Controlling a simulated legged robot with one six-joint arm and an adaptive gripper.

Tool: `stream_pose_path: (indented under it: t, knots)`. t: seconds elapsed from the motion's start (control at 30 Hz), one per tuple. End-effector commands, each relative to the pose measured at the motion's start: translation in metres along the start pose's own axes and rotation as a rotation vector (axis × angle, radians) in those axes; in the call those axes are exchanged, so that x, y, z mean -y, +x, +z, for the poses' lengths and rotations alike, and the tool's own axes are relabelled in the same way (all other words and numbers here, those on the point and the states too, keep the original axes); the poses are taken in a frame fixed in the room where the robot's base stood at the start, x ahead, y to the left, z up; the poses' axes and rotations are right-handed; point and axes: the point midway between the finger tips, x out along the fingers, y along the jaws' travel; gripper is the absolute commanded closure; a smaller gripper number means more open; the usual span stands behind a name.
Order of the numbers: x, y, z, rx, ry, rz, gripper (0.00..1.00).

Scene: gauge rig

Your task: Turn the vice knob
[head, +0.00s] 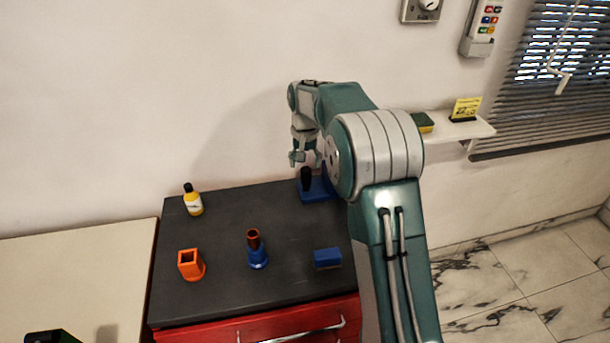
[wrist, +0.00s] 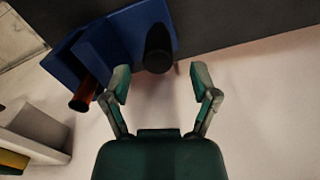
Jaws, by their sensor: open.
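A blue fixture (head: 316,190), which looks like the vice, stands at the back right of the dark tabletop, partly hidden by my arm. A black knob-like cylinder (head: 306,180) rises at its left side. In the wrist view the blue body (wrist: 120,38) is at the upper left, with the black cylinder (wrist: 158,48) at its right and a reddish-brown round part (wrist: 84,95) at its lower left. My gripper (head: 305,159) is open and empty, pointing down just above the black cylinder. In the wrist view the cylinder's end shows just beyond the gap between my fingertips (wrist: 160,82).
A yellow bottle (head: 193,202), an orange socket (head: 191,265), a blue base with a brown tube (head: 256,250) and a blue block (head: 327,258) stand on the dark tabletop (head: 222,290). The wall is close behind. A white shelf (head: 455,132) is at the right.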

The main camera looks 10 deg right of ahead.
Motion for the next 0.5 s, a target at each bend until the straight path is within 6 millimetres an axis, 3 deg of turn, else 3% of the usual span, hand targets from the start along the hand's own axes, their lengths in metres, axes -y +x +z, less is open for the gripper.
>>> stream_pose_path:
  t: [0.2,0.5]
  knots:
    - [0.001,-0.042,-0.001,-0.001,0.0,0.0,0.23]
    - [0.001,-0.061,0.0,0.002,0.0,0.001,0.23]
